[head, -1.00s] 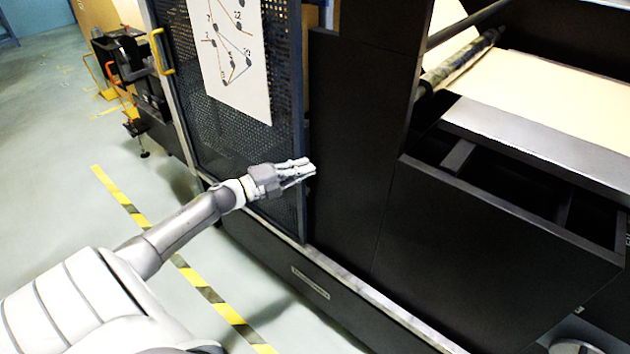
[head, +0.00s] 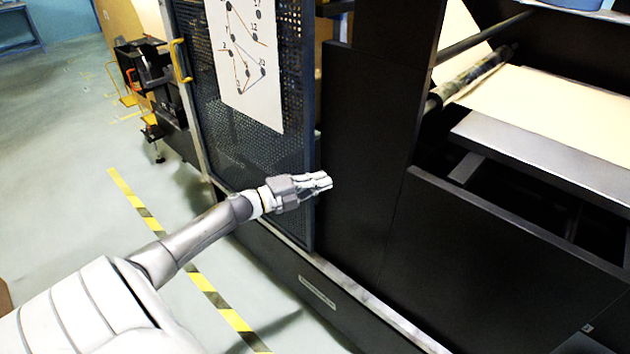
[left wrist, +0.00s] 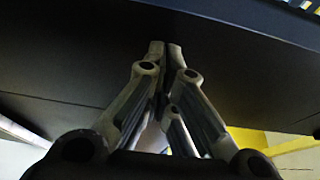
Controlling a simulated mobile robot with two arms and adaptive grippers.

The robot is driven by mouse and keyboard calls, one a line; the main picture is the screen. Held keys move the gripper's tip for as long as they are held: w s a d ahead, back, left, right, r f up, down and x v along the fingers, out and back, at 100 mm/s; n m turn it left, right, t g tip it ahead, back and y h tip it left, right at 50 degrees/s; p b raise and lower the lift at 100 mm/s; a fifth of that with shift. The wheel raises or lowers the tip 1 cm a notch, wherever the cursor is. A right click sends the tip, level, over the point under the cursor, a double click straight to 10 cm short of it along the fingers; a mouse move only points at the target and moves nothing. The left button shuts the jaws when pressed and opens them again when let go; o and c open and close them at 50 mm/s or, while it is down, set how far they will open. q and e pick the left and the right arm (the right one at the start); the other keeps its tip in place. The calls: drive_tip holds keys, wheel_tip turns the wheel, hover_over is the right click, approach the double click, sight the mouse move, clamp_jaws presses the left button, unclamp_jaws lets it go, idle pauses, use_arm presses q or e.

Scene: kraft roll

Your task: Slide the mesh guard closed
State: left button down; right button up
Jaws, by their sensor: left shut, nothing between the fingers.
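The mesh guard (head: 232,150) is a dark blue-grey perforated panel in a frame, with a yellow handle (head: 181,60) at its left edge and a white sheet of dots and lines on it. Its right edge lies by a black machine panel (head: 365,150). My left gripper (head: 328,181) is shut and empty in front of the guard's right edge, its fingertips pointing right. In the left wrist view the shut fingertips (left wrist: 165,46) are in front of a dark surface; I cannot tell whether they touch it. My right gripper is not in view.
A paper web (head: 560,105) and rollers lie in the machine at the right. A pale rail (head: 360,298) runs along the machine's foot. Yellow-black tape (head: 205,285) marks the floor, which is open at the left.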

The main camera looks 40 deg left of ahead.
use_arm(q)
drive_tip(key=v, duration=0.9)
drive_tip(key=shift+s+d, duration=0.25)
drive_tip(key=shift+s, duration=0.25)
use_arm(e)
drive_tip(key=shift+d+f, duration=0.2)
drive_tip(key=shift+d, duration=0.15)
